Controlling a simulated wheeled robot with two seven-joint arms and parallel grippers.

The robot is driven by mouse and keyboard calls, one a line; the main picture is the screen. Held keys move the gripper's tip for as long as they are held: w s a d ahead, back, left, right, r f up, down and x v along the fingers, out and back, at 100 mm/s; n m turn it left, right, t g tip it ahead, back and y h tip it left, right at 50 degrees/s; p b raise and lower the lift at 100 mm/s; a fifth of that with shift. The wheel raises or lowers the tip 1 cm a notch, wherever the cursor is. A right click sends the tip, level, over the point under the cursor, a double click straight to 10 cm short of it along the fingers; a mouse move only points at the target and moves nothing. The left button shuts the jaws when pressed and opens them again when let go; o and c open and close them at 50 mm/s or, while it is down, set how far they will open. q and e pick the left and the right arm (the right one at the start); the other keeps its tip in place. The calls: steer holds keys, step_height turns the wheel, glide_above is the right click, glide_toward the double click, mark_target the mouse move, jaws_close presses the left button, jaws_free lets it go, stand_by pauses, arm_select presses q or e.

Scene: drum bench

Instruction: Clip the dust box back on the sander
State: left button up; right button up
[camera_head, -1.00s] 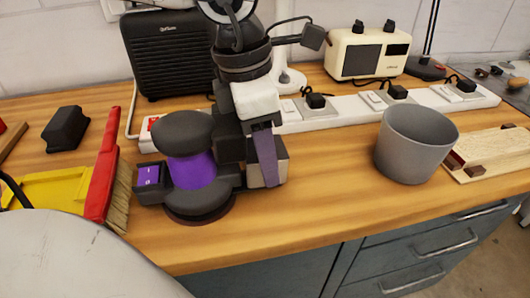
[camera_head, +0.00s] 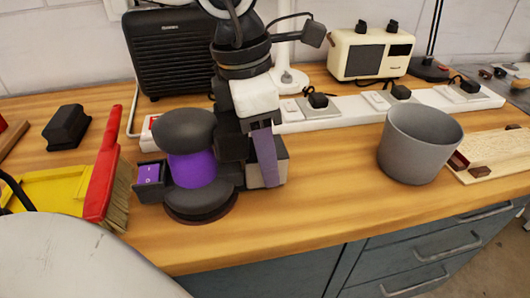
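The sander (camera_head: 192,168) stands on the wooden bench, left of centre. It has a dark grey rounded top, a purple middle and a round dark base. A small dark box with a purple face (camera_head: 149,174) is at its left side. A grey box with a purple strip (camera_head: 281,162), which looks like the dust box, is close at its right; I cannot tell whether it is joined on. My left gripper (camera_head: 250,133) comes down from above onto this side, against or just behind the box. Its fingertips are largely hidden, so its grip is unclear. My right gripper is out of view.
A red brush and yellow dustpan (camera_head: 60,189) lie at the left, with a black block (camera_head: 66,127) behind. A white power strip (camera_head: 352,107) runs along the back. A grey pot (camera_head: 418,145) and a wooden board (camera_head: 490,158) are at right. Bench in front of the pot is clear.

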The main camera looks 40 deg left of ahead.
arm_select(q)
steer(key=shift+f+b, duration=0.35)
steer(key=shift+b, duration=0.05)
stand_by(0.9)
steer(key=o, duration=1)
steer(key=shift+r, duration=0.35)
steer(key=r, duration=0.3)
steer(key=r+p, duration=0.1)
steer(key=r, duration=0.1)
steer(key=s+a+r, duration=0.1)
steer(key=r, duration=0.2)
steer(key=shift+r, duration=0.35)
steer(key=shift+s+r, duration=0.15)
steer(key=shift+r, duration=0.3)
